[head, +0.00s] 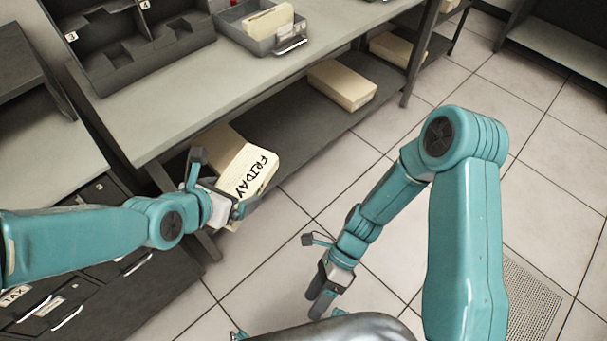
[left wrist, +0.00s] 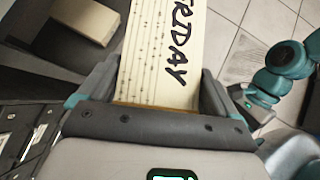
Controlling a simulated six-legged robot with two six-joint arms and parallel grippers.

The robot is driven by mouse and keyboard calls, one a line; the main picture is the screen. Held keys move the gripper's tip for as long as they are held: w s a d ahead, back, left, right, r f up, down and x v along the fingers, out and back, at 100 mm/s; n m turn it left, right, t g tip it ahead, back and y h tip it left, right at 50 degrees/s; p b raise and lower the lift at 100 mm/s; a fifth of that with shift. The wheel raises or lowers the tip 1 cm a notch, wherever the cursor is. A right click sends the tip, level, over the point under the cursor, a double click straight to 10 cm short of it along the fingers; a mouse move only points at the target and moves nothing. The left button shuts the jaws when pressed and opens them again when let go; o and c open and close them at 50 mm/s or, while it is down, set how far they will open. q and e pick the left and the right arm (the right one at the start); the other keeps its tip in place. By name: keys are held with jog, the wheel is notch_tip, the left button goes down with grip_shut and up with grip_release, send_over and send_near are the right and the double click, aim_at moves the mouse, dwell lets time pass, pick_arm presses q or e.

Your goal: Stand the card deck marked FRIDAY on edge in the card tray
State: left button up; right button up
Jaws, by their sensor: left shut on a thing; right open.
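The cream card deck marked FRIDAY (head: 248,172) is at the front edge of the lower shelf in the head view, tilted, its lettered face turned toward me. My left gripper (head: 236,207) is shut on its near end. In the left wrist view the FRIDAY deck (left wrist: 165,50) sits between the two jaws, lettering up. Whether it still touches the shelf cannot be told. My right gripper (head: 321,296) is open and empty over the floor.
Another cream deck (head: 342,85) lies on the lower shelf (head: 300,130), below the table top (head: 180,95). A dark sorting rack (head: 135,45) stands on the table at the left. Drawers (head: 60,305) are at the lower left.

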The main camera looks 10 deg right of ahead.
jog(key=w+a+r+m+y, duration=0.2)
jog(key=w+r+m+y, duration=0.3)
jog(key=w+r+m, duration=0.25)
jog(key=m+t+y, duration=0.5)
jog(key=m, duration=0.1)
send_near(261, 188)
jog(key=a, duration=0.1)
jog(key=shift+n, duration=0.25)
jog(key=a, duration=0.7)
jog(key=s+a, duration=0.1)
jog(key=a, duration=0.3)
jog(key=shift+a, duration=0.35)
